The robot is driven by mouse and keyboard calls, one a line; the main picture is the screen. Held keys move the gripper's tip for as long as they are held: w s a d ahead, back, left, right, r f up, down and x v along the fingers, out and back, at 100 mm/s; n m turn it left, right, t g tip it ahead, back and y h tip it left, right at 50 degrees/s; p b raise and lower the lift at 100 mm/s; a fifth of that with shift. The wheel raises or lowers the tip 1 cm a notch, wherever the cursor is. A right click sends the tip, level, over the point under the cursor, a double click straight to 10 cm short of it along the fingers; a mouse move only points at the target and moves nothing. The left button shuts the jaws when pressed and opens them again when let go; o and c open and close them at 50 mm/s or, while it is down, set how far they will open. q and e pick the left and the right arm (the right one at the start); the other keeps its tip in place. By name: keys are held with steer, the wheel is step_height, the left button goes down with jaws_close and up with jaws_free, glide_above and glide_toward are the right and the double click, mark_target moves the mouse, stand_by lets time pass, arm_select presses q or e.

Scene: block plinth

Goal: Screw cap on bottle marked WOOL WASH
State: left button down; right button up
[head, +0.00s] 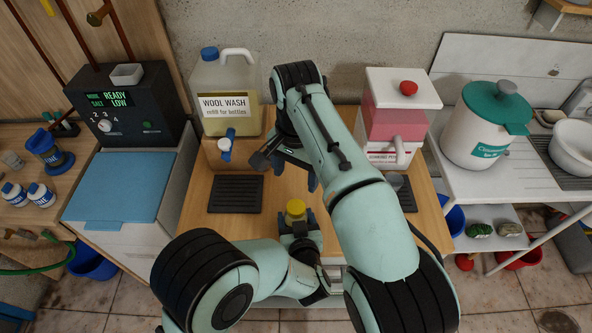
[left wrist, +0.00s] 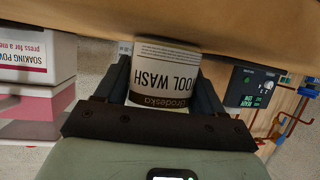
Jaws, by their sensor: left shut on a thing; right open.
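The bottle marked WOOL WASH (left wrist: 165,70), with a white and brown label, is between my left gripper's fingers in the left wrist view, where its lettering shows upside down. My left gripper (head: 300,232) is shut on it at the front of the wooden bench, in the head view. A yellow cap (head: 296,207) shows at the bottle's top; I cannot tell how tightly it sits. My right gripper (head: 295,173) is open and empty, just behind and above the cap, its fingers partly hidden by my right arm. The bottle's body is mostly hidden in the head view.
A large WOOL WASH refill jug (head: 227,85) stands on a wooden block with a tap (head: 226,145), behind a black drip tray (head: 236,194). A pink and white soap dispenser (head: 392,120) stands right. A blue-lidded box (head: 116,185) is left. My arms fill the front.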

arm_select(q)
steer(key=shift+c, duration=0.2)
jaws_free()
steer(key=v, duration=1.3)
steer(key=shift+s, duration=0.25)
